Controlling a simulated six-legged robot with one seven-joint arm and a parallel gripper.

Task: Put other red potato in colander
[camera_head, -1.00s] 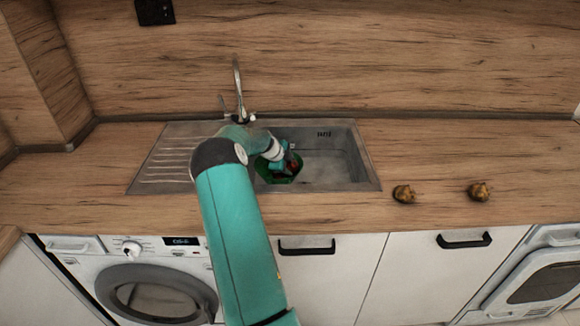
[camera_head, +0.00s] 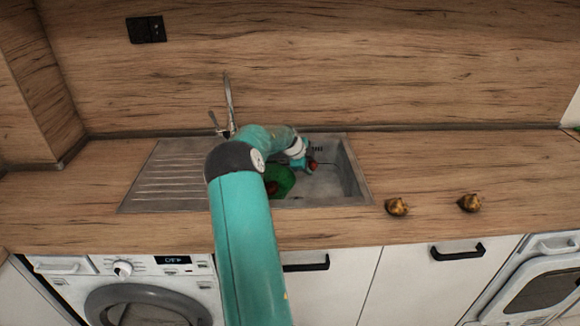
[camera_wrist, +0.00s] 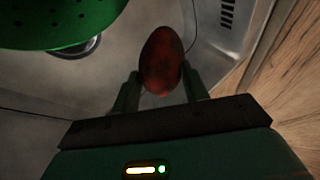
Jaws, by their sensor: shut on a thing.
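My gripper (camera_head: 309,165) is shut on a red potato (camera_head: 313,165) above the right part of the sink basin. In the wrist view the potato (camera_wrist: 161,60) sits between the two fingers (camera_wrist: 160,88), dark red and egg-shaped. The green colander (camera_head: 284,180) is in the sink, left of and below the gripper, partly hidden by my arm. Another red potato (camera_head: 271,187) shows in the colander. In the wrist view the colander's perforated green side (camera_wrist: 60,22) is at the upper left, apart from the held potato.
The grey sink (camera_head: 352,182) has a drainboard (camera_head: 165,175) on its left and a tap (camera_head: 229,105) behind it. Two brownish potato-like items (camera_head: 397,206) (camera_head: 469,202) lie on the counter right of the sink. The right of the basin is clear.

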